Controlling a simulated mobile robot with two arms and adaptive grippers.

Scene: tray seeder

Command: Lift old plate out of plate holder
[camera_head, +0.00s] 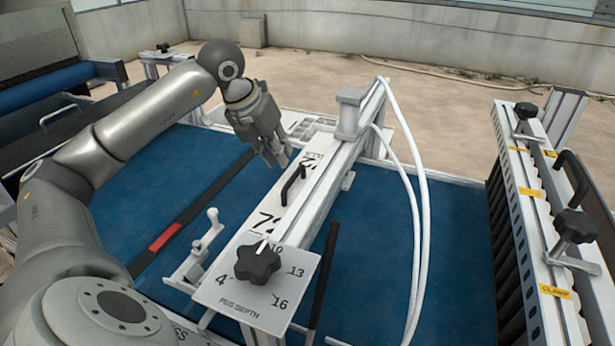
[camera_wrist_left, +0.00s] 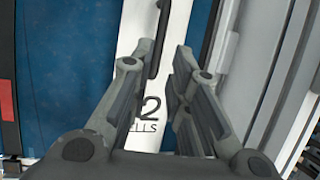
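The old plate (camera_head: 283,212) is a long white strip marked "72", lying along the left side of the silver gantry rail (camera_head: 328,186). Its black handle (camera_head: 293,185) stands up from it. My left gripper (camera_head: 278,158) is above the far end of the plate, beyond the handle in the head view. In the left wrist view the gripper (camera_wrist_left: 156,62) is open and empty, with its fingers spread over the plate (camera_wrist_left: 134,28). The handle (camera_wrist_left: 157,38) shows at the top there, ahead of the fingertips. The plate's seat in the holder is partly hidden. My right gripper is not in view.
A white lever (camera_head: 207,232) stands left of the plate. A black star knob (camera_head: 257,262) sits on the "PEG DEPTH" panel (camera_head: 250,300) at the near end. White hoses (camera_head: 420,200) arch over the right side. A rack with clamps (camera_head: 535,230) stands far right.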

